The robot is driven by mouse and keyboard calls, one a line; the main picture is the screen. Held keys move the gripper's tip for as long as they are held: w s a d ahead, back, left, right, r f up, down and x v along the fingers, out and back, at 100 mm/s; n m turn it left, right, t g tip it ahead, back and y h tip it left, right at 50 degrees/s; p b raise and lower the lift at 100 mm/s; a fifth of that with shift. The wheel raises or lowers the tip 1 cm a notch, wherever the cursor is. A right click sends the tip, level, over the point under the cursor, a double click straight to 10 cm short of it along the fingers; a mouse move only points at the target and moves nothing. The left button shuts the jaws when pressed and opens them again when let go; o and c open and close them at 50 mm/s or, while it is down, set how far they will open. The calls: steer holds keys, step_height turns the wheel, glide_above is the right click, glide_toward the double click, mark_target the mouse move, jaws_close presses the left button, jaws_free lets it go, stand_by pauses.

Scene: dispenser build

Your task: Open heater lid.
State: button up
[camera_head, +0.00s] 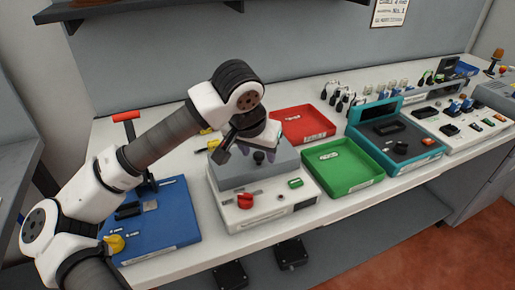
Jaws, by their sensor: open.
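The heater (266,210) is a white box on the bench with a red knob (245,201) and a green switch (295,183) on its front. Its grey lid (232,174) lies flat on top and looks closed. A small black lid knob (259,157) stands up near the front of the lid. My gripper (248,150) is open and hangs over the lid, close to the black knob. My wrist hides the back of the lid, and I cannot tell whether the fingers touch the knob.
A blue fixture (172,222) with a red-handled lever (126,117) is left of the heater. A red tray (305,122) lies behind, a green tray (345,168) to the right. A teal-edged station (408,160) is further right. A shelf (160,8) hangs above.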

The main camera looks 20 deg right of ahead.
jaws_close()
